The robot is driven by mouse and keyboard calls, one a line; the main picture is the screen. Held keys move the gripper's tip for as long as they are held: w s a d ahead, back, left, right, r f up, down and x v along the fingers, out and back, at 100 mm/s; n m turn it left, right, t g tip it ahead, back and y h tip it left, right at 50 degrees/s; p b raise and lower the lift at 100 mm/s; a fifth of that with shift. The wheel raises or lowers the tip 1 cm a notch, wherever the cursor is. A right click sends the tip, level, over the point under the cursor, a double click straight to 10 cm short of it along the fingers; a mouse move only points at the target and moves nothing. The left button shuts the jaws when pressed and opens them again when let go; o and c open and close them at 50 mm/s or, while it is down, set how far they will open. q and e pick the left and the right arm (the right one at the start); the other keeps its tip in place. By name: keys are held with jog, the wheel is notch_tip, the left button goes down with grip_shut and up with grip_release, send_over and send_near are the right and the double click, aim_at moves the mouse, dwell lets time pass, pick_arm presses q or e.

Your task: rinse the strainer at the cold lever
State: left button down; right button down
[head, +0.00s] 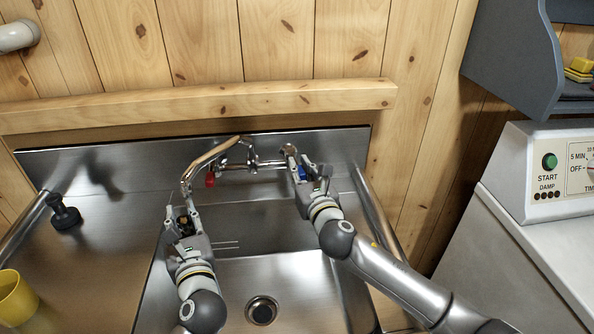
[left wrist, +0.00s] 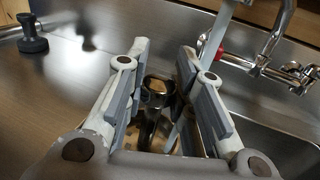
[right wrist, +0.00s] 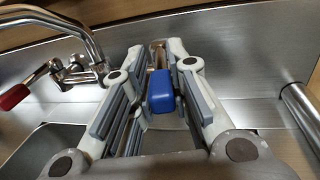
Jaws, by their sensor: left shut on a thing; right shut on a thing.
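A small metal strainer (left wrist: 157,92) with a dark rim sits between the fingers of my left gripper (head: 182,208), which is shut on it. Most of the strainer is hidden by the fingers. In the head view, the gripper is below the end of the chrome spout (head: 187,178), over the sink's left side. A pale strip (left wrist: 215,38) runs down beside the fingers in the left wrist view; I cannot tell whether it is water. My right gripper (head: 309,172) is shut on the blue cold lever (right wrist: 160,92), at the tap's right end.
The red lever (head: 210,180) is on the tap's left, between my grippers. The steel sink basin (head: 285,275) has a round drain (head: 262,310). A black tamper-like object (head: 64,213) and a yellow cup (head: 14,296) stand on the left drainboard. A white machine (head: 550,180) is at right.

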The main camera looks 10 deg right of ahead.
jog(key=c, duration=1.4)
grip_release()
jog(key=shift+o, duration=0.2)
jog(key=shift+s, duration=0.1)
jog(key=s+d, duration=0.2)
jog(key=s, duration=0.9)
jog(key=shift+s, duration=0.35)
